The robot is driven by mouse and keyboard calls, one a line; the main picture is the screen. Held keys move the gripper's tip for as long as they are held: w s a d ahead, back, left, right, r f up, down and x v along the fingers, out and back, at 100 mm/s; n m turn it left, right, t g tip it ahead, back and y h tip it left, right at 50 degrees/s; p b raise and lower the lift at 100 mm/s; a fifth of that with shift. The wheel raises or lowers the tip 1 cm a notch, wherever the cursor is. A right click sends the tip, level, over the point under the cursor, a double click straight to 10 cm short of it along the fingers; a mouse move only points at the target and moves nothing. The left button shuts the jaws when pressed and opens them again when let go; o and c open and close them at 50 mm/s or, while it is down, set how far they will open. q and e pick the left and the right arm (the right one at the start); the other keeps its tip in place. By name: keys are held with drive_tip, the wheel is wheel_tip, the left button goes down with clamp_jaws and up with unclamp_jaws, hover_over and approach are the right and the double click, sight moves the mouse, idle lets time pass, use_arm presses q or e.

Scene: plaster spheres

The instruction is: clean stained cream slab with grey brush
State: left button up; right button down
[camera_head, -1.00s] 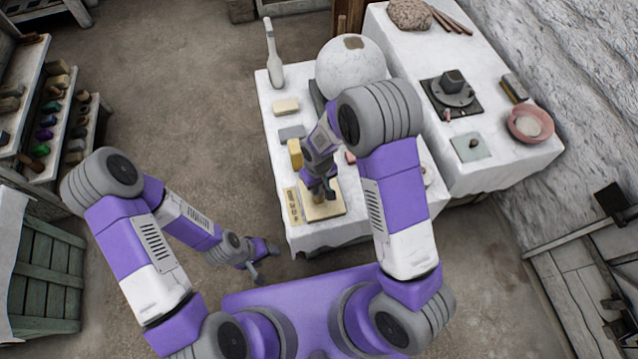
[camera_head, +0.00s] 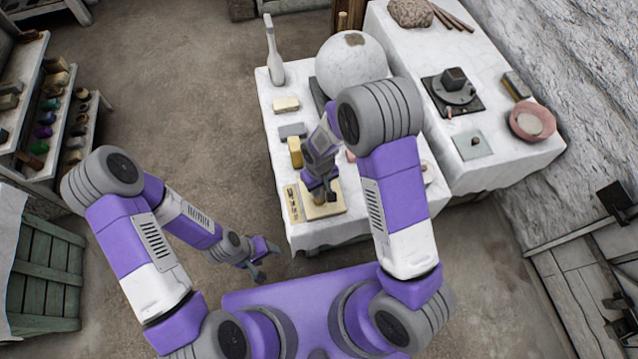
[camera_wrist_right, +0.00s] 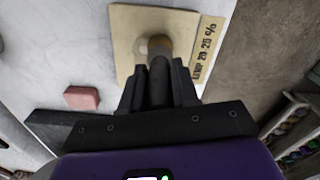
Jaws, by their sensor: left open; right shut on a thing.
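The cream slab (camera_head: 337,208) lies flat at the near edge of the white-covered table. In the right wrist view the slab (camera_wrist_right: 127,55) is a pale square. My right gripper (camera_head: 324,194) is shut on the grey brush (camera_wrist_right: 160,78) and holds it over the slab, with the brush's far end at or very near the surface. A brownish round patch shows around that end; I cannot tell stain from bristles. The right gripper (camera_wrist_right: 158,88) hides part of the slab. My left gripper (camera_head: 268,260) is open and empty, off the table's near left corner.
A lettered tan strip (camera_head: 293,204) lies beside the slab. A yellow block (camera_head: 295,152), a grey block (camera_head: 292,131) and a cream block (camera_head: 286,105) lie further back. A large plaster sphere (camera_head: 349,66) and a white bottle-shaped thing (camera_head: 273,55) stand behind. A pink block (camera_wrist_right: 82,97) is close by.

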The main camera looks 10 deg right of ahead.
drive_tip(key=shift+s+f, duration=0.1)
drive_tip(key=shift+s, duration=0.3)
drive_tip(key=shift+w, duration=1.55)
drive_tip(key=shift+s, duration=0.15)
drive_tip(key=shift+s, duration=1.4)
drive_tip(key=shift+w, duration=1.55)
